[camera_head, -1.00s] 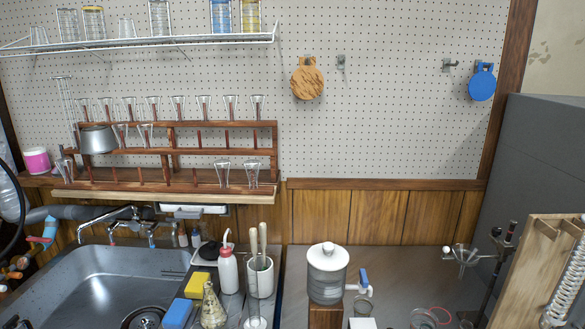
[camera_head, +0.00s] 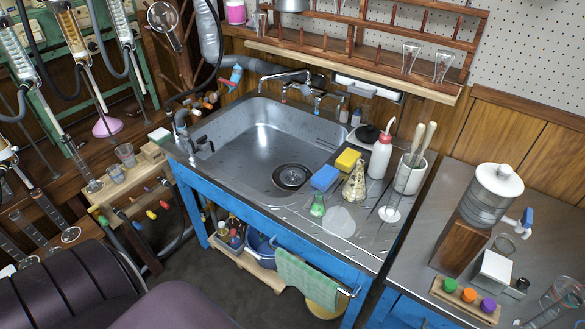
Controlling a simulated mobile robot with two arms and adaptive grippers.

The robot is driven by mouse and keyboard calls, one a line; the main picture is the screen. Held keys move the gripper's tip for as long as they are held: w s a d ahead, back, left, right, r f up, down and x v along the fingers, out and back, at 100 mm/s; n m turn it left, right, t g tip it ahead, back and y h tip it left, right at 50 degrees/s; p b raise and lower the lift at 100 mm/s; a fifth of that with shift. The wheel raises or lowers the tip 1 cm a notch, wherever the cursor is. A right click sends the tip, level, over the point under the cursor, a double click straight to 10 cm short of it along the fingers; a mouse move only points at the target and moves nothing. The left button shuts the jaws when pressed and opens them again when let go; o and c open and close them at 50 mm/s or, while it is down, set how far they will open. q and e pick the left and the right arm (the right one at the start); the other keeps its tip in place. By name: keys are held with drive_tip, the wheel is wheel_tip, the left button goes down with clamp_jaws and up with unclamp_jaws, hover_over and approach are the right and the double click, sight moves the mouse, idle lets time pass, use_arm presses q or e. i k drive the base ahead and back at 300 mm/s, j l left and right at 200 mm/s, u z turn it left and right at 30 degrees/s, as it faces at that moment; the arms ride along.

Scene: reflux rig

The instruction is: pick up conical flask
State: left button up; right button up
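A clear conical flask (camera_head: 354,184) with a pale yellowish look stands upright on the steel counter, right of the sink basin. It is close to a yellow sponge (camera_head: 348,160) and a blue sponge (camera_head: 325,178). A small green flask-like item (camera_head: 318,206) stands just in front of the blue sponge; its exact kind is hard to tell. Neither of my grippers is in view, and nothing holds the conical flask.
A white wash bottle (camera_head: 380,158) and a white pot of tools (camera_head: 409,175) stand right of the flask. The sink (camera_head: 262,150) lies to its left. A towel (camera_head: 309,283) hangs in front. A water dispenser (camera_head: 490,197) stands on the right counter.

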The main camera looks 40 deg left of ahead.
sight(317, 210)
drive_tip(key=u, duration=0.9)
